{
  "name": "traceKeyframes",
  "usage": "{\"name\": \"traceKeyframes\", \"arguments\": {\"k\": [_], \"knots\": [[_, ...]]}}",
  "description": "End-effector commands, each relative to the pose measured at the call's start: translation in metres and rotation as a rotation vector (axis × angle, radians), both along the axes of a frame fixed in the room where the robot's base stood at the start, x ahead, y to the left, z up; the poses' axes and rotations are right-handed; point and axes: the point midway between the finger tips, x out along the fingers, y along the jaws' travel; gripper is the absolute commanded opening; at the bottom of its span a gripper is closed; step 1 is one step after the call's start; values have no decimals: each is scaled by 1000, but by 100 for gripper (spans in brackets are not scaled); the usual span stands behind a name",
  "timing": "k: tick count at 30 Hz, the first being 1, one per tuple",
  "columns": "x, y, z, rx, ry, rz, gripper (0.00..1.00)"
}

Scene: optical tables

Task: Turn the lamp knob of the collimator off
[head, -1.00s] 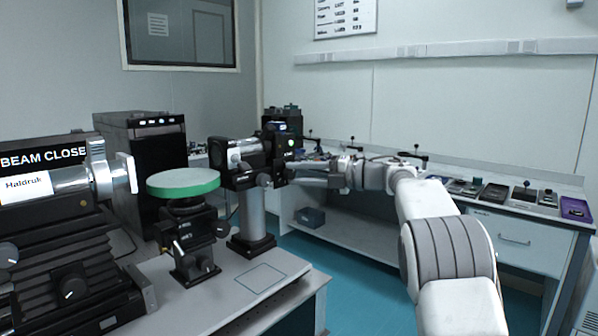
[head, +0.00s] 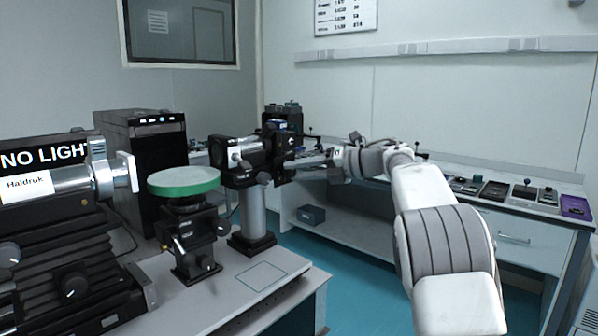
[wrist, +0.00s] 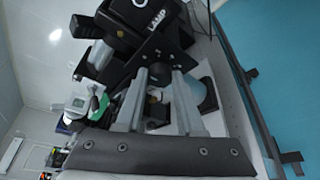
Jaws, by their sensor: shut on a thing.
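The collimator (head: 232,153) is a black and silver unit on a thick grey post, left of centre in the head view. In the wrist view its black housing (wrist: 122,18) carries a white LAMP label and a round white mark. My gripper (wrist: 158,76) reaches its near end, with both fingers against the dark area below the label. It is shut on the lamp knob, which is mostly hidden between the fingertips. In the head view my gripper (head: 292,165) meets the collimator's right side, and its fingertips are too small to make out.
A round green-rimmed platform (head: 184,188) on a black stage stands left of the collimator. A side bench (head: 525,222) holds small parts. Teal floor lies between the tables.

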Motion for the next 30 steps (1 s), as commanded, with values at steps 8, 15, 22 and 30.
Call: {"name": "traceKeyframes", "arguments": {"k": [8, 15, 22, 30], "knots": [[0, 0, 1, -1, -2, 0, 42], [0, 0, 0, 0, -1, 0, 67], [-1, -2, 1, 0, 0, 0, 67], [-13, -42, 12, 0, 0, -5, 67]]}}
